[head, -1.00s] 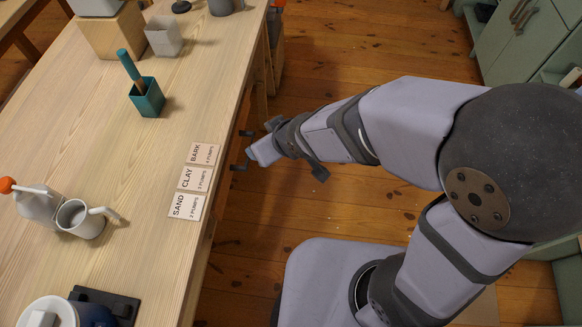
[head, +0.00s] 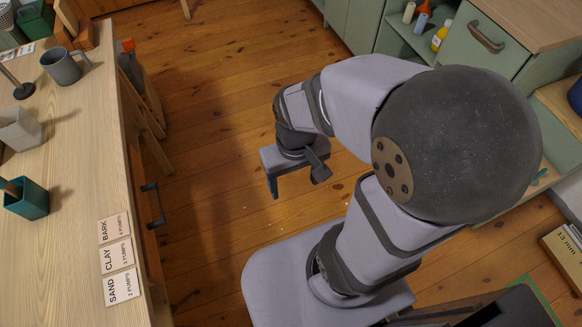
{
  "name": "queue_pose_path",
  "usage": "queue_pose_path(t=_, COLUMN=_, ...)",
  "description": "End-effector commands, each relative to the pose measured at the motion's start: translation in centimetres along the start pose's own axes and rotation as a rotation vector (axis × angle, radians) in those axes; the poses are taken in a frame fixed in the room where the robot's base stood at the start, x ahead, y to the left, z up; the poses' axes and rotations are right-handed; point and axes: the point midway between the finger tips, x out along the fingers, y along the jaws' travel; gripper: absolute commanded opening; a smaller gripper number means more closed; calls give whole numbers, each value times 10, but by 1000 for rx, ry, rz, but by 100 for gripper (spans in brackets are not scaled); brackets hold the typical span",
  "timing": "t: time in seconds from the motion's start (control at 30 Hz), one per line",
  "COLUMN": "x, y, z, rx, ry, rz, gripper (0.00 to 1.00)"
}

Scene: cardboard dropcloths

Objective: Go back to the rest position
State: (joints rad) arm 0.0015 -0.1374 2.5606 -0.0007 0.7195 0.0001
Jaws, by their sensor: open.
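My gripper (head: 292,183) is in the middle of the head view, over the open wooden floor (head: 215,170). It points down and is to the right of the workbench, clear of its edge. Its jaws are open, and I see nothing between them. My arm is folded back, with the elbow at the right and the forearm reaching left to the gripper.
The workbench (head: 75,165) at the left bears labelled cards (head: 117,254), a teal pot (head: 30,200), a pale cup (head: 18,130) and a grey mug (head: 62,67). A dark handle (head: 155,203) juts from its side. Green cabinets (head: 490,50) stand at the upper right.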

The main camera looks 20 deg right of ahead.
Motion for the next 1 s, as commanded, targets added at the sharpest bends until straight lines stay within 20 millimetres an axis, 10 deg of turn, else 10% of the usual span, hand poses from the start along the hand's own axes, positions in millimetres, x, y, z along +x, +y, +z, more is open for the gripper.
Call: queue_pose_path(t=1.0, x=-165, y=0, z=0, rx=-5, ry=1, rz=1, gripper=68)
